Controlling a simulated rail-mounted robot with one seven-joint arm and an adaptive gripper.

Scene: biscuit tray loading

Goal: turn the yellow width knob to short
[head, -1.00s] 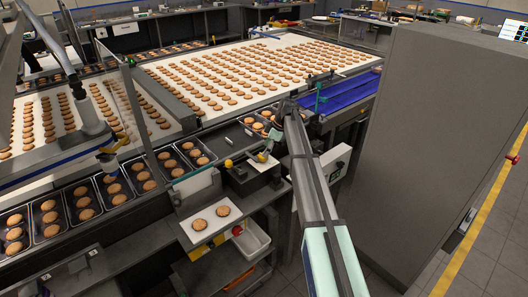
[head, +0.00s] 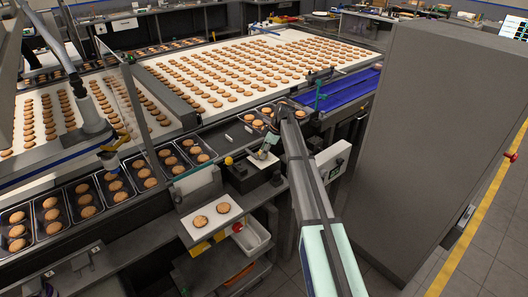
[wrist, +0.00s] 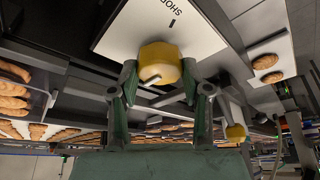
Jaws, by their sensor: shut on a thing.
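The yellow width knob (wrist: 160,64) sits on a white plate (wrist: 130,28) in the wrist view. Black letters reading "SHO" and part of another letter show on the plate, with a short black tick near them. A pale bar shows on the knob's lower side. My gripper (wrist: 158,82) is shut on the knob, one green-grey finger on each side. In the head view my gripper (head: 263,152) is at the small white plate (head: 258,164) beside the tray line; the knob is hidden there.
A yellow ball-shaped handle (head: 229,161) stands just left of my gripper. Trays of biscuits (head: 115,185) line the conveyor to the left. A white board with two biscuits (head: 195,232) lies in front. A tall grey cabinet (head: 425,150) blocks the right side.

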